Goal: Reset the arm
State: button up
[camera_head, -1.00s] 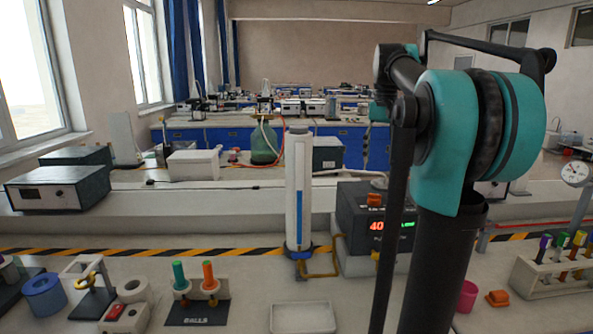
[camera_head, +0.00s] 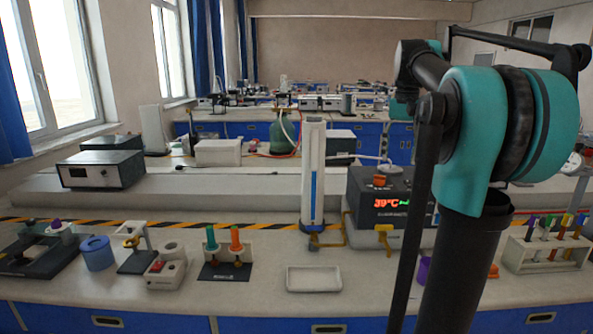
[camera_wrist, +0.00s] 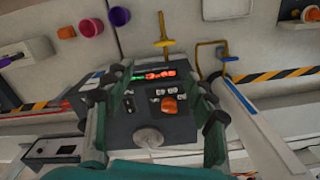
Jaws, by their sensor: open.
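My teal and black arm (camera_head: 480,130) rises at the right of the head view and covers part of the bench. My gripper is hidden in the head view. In the wrist view my gripper (camera_wrist: 158,112) shows as two dark green fingers spread wide apart, with nothing held between them. Beyond the fingers is the dark heater box (camera_wrist: 155,100) with a lit red display, upside down in this view. The heater box (camera_head: 376,205) stands on the bench in the head view, just left of my arm, reading about 39°C.
A white column (camera_head: 312,175), a white tray (camera_head: 314,279) and a holder with green and orange tubes (camera_head: 225,255) stand left of my arm. A tube rack (camera_head: 548,252) stands at the right. Bare bench lies around the tray.

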jog(key=s+a+f+n+t, duration=0.1)
jog(key=s+a+f, duration=0.2)
jog(key=f, duration=0.6)
jog(key=s+a+f+n+t, duration=0.1)
jog(key=s+a+f, duration=0.15)
jog(key=f, duration=0.75)
jog(key=s+a+f, duration=0.1)
jog(key=s+f, duration=0.4)
jog(key=f, duration=0.1)
jog(key=s+a+f+n+t, duration=0.1)
jog(key=s+a+f, duration=0.1)
jog(key=s+f, duration=0.3)
jog(key=s+a+f+n+t, duration=0.1)
jog(key=s+a+f, duration=0.1)
jog(key=s+f, duration=0.3)
jog(key=shift+s+f, duration=0.2)
jog(key=shift+f, duration=0.55)
jog(key=shift+s+f, duration=0.15)
jog(key=shift+f, duration=0.6)
